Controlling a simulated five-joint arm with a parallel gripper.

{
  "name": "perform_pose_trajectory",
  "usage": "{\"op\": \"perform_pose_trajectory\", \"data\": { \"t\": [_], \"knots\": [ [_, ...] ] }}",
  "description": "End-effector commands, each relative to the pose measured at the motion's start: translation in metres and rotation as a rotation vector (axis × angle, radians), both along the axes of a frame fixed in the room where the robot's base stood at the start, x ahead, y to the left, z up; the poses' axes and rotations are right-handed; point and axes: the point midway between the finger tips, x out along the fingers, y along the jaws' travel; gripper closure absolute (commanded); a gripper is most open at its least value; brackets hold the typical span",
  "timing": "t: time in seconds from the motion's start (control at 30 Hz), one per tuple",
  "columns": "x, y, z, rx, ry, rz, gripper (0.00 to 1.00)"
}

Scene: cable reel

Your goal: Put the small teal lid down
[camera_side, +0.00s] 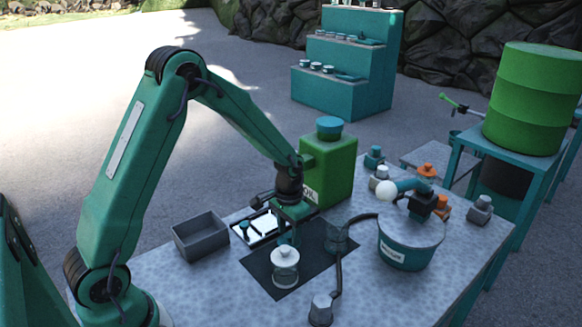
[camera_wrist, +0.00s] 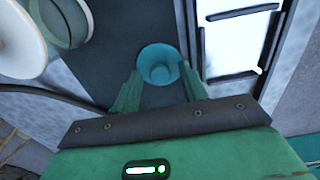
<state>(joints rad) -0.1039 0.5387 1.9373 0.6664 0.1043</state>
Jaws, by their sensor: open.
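The small teal lid (camera_wrist: 160,62) is round with a raised knob at its centre. In the wrist view it lies over the dark mat (camera_wrist: 118,20), just beyond and between my fingertips. My gripper (camera_wrist: 161,90) is open, with one finger on each side of the lid's near edge; contact is not clear. In the side view my gripper (camera_side: 288,234) points down over the dark mat (camera_side: 262,275), behind a pale round-topped piece (camera_side: 285,268). I cannot make out the lid separately there.
A white-surfaced, dark-framed tray (camera_side: 266,223) lies beside the mat, with a grey open bin (camera_side: 200,238) to its left. A green canister (camera_side: 330,168) stands behind my gripper.

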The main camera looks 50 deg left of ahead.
Motion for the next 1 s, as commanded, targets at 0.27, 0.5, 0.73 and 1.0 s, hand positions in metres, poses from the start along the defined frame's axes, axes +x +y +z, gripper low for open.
{"op": "perform_pose_trajectory", "data": {
  "t": [0.27,0.5,0.73,1.0],
  "knots": [
    [0.001,0.0,0.021,0.0,-0.004,0.0,0.57],
    [0.001,0.0,0.058,0.001,-0.005,0.0,0.57],
    [0.001,0.0,0.095,0.0,-0.005,0.0,0.57],
    [0.001,0.0,0.119,0.0,-0.002,0.0,0.57]
  ]
}}
